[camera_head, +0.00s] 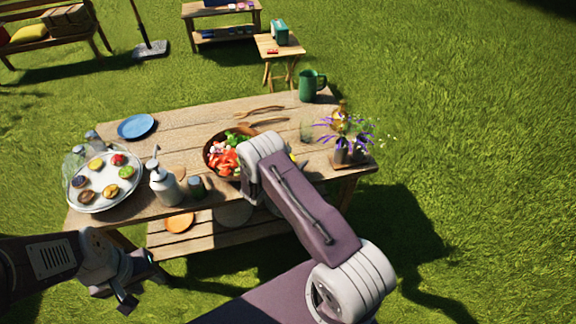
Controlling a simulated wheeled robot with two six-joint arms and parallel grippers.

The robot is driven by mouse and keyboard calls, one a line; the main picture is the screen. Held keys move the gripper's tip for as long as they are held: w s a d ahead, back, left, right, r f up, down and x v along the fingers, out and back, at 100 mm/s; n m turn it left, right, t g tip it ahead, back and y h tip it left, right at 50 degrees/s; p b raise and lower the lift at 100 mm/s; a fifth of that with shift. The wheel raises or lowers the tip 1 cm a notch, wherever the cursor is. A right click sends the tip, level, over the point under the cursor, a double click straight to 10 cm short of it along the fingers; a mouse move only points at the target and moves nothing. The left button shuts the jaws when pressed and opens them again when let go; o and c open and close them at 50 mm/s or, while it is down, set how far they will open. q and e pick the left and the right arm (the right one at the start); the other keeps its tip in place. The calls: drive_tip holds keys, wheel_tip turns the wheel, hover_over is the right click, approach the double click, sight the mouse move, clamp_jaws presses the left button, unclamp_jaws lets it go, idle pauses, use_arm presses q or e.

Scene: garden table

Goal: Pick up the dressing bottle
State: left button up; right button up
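A small amber bottle (341,108), which looks like the dressing bottle, stands at the far right of the wooden table, partly hidden behind purple flowers. A white pump bottle (165,186) stands upright near the table's front edge, left of the salad bowl. My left gripper (142,284) is at the lower left, in front of the table and below its top. Its fingers look apart, with nothing between them. My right arm rises across the middle and covers part of the bowl's right side. My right gripper does not show.
The table (185,132) holds a salad bowl (209,160), a silver tray of small foods (105,206), a blue plate (136,126), a dark jar (196,187), a green mug (312,86) and flowers (345,140). A bench with plates runs along the front. Grass lies around.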

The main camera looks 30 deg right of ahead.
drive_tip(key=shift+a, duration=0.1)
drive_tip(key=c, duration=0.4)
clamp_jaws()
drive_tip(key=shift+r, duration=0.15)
